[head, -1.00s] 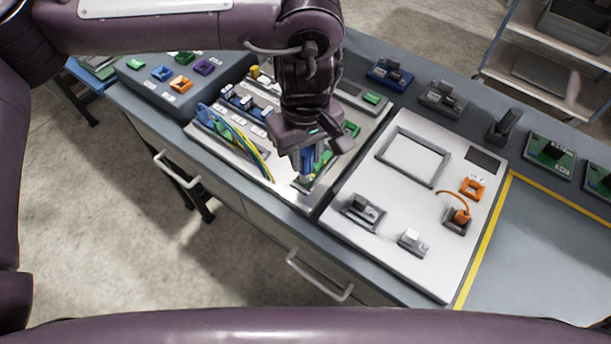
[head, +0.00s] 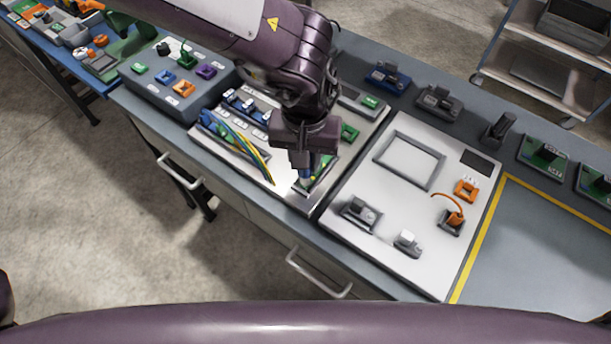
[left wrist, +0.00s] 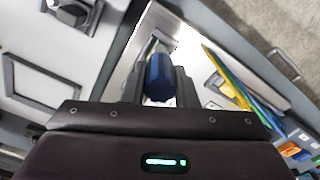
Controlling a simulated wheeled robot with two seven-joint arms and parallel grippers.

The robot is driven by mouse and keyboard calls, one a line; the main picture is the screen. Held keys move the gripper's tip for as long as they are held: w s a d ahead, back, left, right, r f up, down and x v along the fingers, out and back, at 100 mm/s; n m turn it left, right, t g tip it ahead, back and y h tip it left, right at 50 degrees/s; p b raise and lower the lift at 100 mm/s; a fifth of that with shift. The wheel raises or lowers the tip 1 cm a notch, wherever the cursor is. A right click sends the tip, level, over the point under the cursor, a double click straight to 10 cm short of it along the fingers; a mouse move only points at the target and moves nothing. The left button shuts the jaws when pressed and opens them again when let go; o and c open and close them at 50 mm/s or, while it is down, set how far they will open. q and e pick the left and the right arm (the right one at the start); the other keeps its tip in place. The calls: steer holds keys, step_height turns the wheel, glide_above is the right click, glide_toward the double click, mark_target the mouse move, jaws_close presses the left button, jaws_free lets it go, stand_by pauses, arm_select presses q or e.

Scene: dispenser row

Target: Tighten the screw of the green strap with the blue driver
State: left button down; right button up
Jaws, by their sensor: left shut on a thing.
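My left gripper (head: 303,166) points down over the front right corner of the light panel, shut on the blue driver (head: 306,173). The driver's rounded blue handle (left wrist: 158,78) sits between the two dark fingers in the left wrist view. A green and yellow piece (head: 322,168), perhaps the green strap, lies just right of the driver, partly hidden by the gripper. Its screw cannot be made out, nor whether the driver's tip touches anything. My right gripper is not in view.
Blue, green and yellow wires (head: 240,143) arch over the panel left of the gripper. A green block (head: 349,132) stands behind it. A white board (head: 393,222) with a grey frame and small fixtures is to the right. A grey box (head: 172,84) with coloured sockets is at the left.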

arm_select(q)
steer(key=shift+m, duration=0.4)
steer(key=shift+r+p, duration=0.8)
steer(key=shift+r, duration=0.1)
